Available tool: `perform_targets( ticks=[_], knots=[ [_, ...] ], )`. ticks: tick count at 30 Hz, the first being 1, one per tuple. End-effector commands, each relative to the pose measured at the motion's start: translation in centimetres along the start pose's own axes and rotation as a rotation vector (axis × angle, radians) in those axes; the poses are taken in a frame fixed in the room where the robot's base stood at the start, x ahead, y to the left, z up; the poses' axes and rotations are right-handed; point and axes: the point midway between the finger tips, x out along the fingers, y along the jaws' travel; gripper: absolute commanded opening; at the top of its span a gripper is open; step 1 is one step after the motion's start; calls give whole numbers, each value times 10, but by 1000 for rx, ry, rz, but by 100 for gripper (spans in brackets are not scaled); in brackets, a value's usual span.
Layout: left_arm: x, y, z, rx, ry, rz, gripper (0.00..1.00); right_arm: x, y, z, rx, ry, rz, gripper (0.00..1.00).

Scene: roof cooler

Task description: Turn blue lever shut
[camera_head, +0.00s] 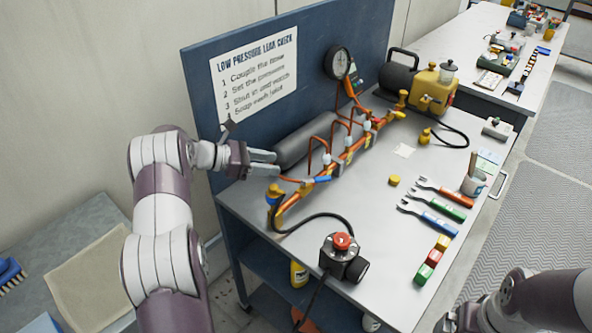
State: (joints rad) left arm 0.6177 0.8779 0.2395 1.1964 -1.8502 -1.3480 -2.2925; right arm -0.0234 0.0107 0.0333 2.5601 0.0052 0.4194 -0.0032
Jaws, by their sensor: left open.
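The blue lever (322,179) is on the near end of the copper pipe manifold (291,202), which runs along the bench in front of the blue board. It looks roughly in line with the pipe, but it is too small to be sure. My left gripper (278,163) is open, with its fingers pointing right, to the left of the blue lever and apart from it. Nothing shows between its fingers. My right gripper (462,320) is partly in view at the bottom edge, far from the manifold, and its fingers are not clear.
A grey cylinder (298,145) lies behind the manifold, close to my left fingers. A black box with a red button (342,245) stands at the front. Tools with coloured handles (441,197) lie to the right.

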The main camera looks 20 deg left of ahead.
Motion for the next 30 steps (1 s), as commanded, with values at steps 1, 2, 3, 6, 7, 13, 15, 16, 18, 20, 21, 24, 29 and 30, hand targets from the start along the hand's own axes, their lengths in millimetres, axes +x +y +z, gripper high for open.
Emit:
perform_targets(
  ticks=[1,2,3,6,7,13,15,16,18,20,21,24,29,30],
  knots=[
    [1,-6,-5,8,25,-27,45,0,0,0,0,0,0,100],
    [3,-8,-6,11,34,-38,45,-1,0,0,0,0,0,100],
    [7,-10,-8,13,41,-46,45,-2,0,0,0,0,0,100],
    [25,-12,-7,11,40,-51,45,-7,0,-1,0,0,0,100],
    [32,-12,-7,10,40,-51,45,-8,0,-1,0,0,0,100],
    [85,-14,-9,10,39,-50,45,-18,0,-2,0,0,0,100],
    [100,-15,-9,11,39,-48,45,-20,0,-2,0,0,0,100],
    [105,-15,-10,11,39,-48,45,-21,0,-3,0,0,0,100],
    [115,-15,-10,11,38,-47,45,-22,0,-3,0,0,0,100],
    [122,-15,-11,10,38,-46,45,-23,0,-3,0,0,0,100],
    [124,-15,-12,10,39,-46,45,-23,0,-3,0,0,0,100],
    [127,-15,-12,11,38,-45,45,-23,0,-3,0,0,0,100],
    [127,-15,-12,11,38,-45,45,-23,0,-3,0,0,0,100],
    [127,-15,-12,11,38,-45,41,-23,0,-3,0,0,0,100]
  ],
)
